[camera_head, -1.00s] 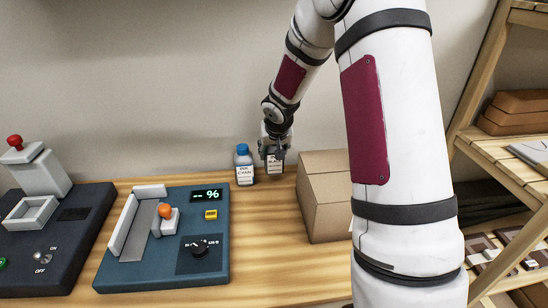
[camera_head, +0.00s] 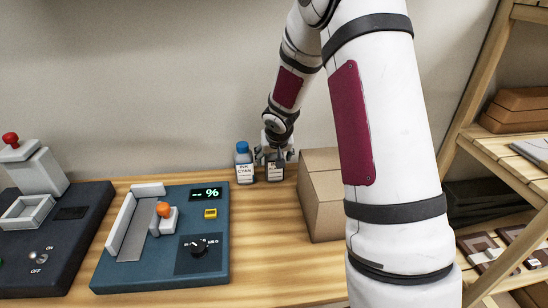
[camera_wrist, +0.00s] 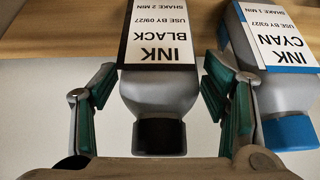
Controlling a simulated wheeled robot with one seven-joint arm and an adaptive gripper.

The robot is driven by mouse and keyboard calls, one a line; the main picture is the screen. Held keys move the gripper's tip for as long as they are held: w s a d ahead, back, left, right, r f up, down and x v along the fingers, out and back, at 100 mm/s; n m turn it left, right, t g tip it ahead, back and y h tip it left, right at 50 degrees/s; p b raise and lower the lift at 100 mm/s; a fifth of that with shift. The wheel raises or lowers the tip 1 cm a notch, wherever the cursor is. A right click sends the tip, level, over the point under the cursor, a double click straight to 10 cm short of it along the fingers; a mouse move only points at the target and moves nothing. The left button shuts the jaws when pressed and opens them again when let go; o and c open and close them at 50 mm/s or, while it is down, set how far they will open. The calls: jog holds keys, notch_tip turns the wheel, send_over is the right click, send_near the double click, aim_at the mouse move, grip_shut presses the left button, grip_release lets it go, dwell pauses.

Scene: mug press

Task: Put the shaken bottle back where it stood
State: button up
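The black-ink bottle (camera_head: 276,171) stands upright at the back of the table, its base at about table level. In the wrist view its white "INK BLACK" label (camera_wrist: 160,40) and dark cap show between my fingers. My gripper (camera_head: 272,153) is over its top from above. In the wrist view the green-padded fingers (camera_wrist: 161,80) are spread on both sides of the bottle, with narrow gaps at the label edges. The cyan-ink bottle (camera_head: 244,172), with a blue cap, stands just to the left. It also shows in the wrist view (camera_wrist: 285,85), close beside one finger.
A cardboard box (camera_head: 323,200) stands right of the bottles. A blue device (camera_head: 200,275) with a display and dial is at front left, and a dark press (camera_head: 70,235) lies farther left. A wooden shelf (camera_head: 490,150) is at right. Bare table lies in front of the bottles.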

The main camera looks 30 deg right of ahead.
jog(key=shift+r, duration=0.1)
jog(key=s+a+r+n+g+p, duration=0.15)
jog(key=s+a+r, duration=0.25)
jog(key=s+r, duration=0.65)
jog(key=s+a+r+p, duration=0.2)
jog(key=s+a+r, duration=0.2)
jog(key=s+r, duration=0.6)
jog(key=s+a+r+n+y, duration=0.1)
jog(key=s+a, duration=0.3)
jog(key=s, duration=0.5)
jog(key=s+a+r+n+y, duration=0.1)
jog(key=s+a+r+n, duration=0.1)
jog(key=s+a, duration=0.3)
jog(key=s, duration=0.4)
jog(key=shift+s, duration=0.35)
jog(key=shift+a+g, duration=0.1)
jog(key=shift+g, duration=0.15)
